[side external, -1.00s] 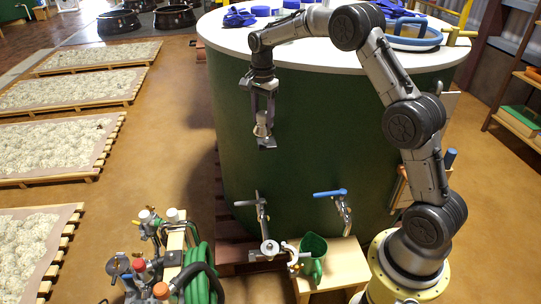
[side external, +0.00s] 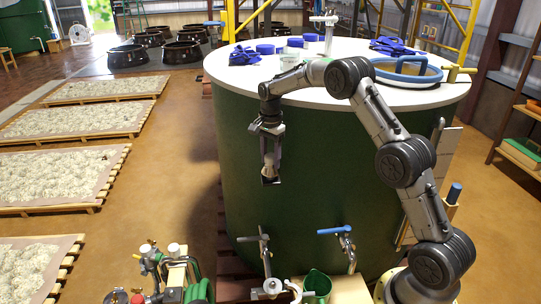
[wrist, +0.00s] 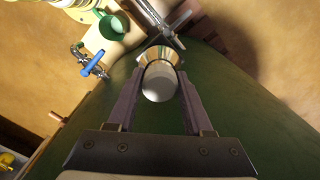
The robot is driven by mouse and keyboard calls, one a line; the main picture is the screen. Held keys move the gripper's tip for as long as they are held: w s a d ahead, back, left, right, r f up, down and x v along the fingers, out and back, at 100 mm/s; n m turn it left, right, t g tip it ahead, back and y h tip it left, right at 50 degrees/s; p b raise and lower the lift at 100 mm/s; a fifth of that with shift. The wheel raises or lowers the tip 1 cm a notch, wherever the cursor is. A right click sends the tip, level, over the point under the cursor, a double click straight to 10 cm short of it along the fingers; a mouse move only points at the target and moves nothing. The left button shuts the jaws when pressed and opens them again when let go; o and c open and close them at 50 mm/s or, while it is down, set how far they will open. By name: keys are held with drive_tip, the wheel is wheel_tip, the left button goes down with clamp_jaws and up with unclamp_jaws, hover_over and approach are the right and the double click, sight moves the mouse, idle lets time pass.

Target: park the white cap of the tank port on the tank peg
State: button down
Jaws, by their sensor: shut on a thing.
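My gripper (side external: 271,172) hangs upright in front of the green tank (side external: 320,190), well above the lower valves. I cannot pick out the tank peg or the open port for certain in either view.
Low on the tank are a grey-handled valve (side external: 264,255) and a blue-handled valve (side external: 338,232). A green jug (side external: 317,284) stands below them. Blue cloths and a blue-rimmed hatch (side external: 408,71) lie on the white tank top (side external: 345,95). Hoses and fittings (side external: 170,265) stand at lower left.

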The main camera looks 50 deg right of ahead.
sight(270, 155)
drive_tip(key=shift+r, duration=0.15)
drive_tip(key=shift+f, duration=0.2)
drive_tip(key=shift+f, duration=0.7)
drive_tip(key=shift+f, duration=0.25)
unclamp_jaws()
drive_tip(key=shift+r, duration=5.75)
drive_tip(key=shift+a, duration=0.1)
